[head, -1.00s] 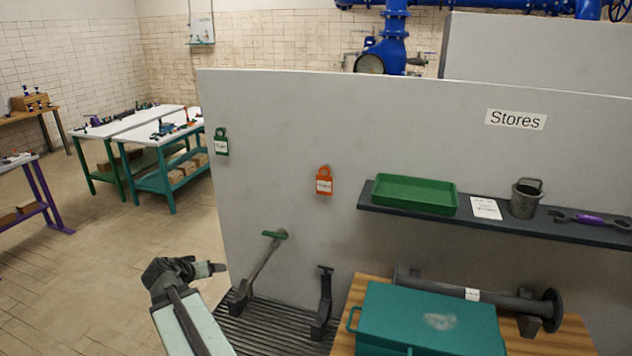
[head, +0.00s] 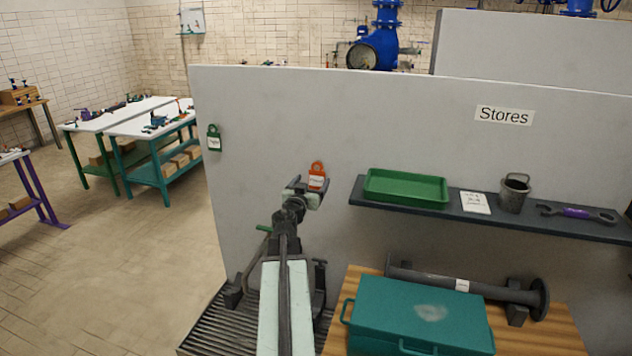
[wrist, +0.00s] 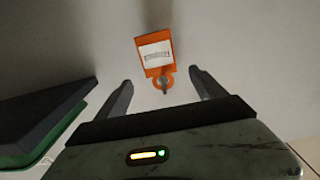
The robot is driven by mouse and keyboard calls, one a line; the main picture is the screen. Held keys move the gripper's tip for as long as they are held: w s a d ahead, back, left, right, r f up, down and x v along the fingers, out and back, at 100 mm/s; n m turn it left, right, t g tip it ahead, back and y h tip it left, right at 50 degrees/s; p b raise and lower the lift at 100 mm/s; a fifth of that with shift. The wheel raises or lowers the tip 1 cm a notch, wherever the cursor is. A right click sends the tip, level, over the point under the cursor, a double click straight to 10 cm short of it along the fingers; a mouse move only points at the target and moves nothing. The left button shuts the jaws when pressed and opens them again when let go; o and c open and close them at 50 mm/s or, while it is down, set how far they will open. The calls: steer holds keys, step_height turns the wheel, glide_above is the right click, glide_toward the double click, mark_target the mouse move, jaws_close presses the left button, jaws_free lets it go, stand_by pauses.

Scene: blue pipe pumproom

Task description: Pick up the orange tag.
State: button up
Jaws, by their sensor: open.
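The orange tag (head: 316,177) with a white label hangs on the grey partition wall, left of the shelf. In the wrist view the orange tag (wrist: 155,54) appears upside down, with its ring and a dark peg close to the space between my fingers. My gripper (head: 306,188) is raised in front of the wall at the tag's height. In the wrist view my gripper (wrist: 162,92) is open and empty, a finger on each side of the tag's ring. I cannot tell the exact gap between fingers and tag.
A green tag (head: 214,138) hangs at the wall's left end. Right of my gripper a dark shelf (head: 350,197) carries a green tray (head: 405,203), a card, a bucket (head: 513,195) and a wrench. Below stand a teal toolbox (head: 420,310) and a flanged pipe.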

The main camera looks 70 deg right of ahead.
steer(key=d, duration=0.5)
steer(key=shift+w, duration=0.2)
steer(key=c, duration=1.4)
steer(key=shift+c, duration=0.2)
steer(key=shift+r, duration=0.1)
steer(key=shift+r+p, duration=0.5)
steer(key=shift+p, duration=0.15)
step_height(320, 180, up, 14)
steer(key=p, duration=1.4)
glide_above(316, 172)
steer(key=a, duration=0.5)
steer(key=shift+s+a+f, duration=0.1)
steer(key=shift+s+a, duration=0.1)
steer(key=shift+s, duration=0.1)
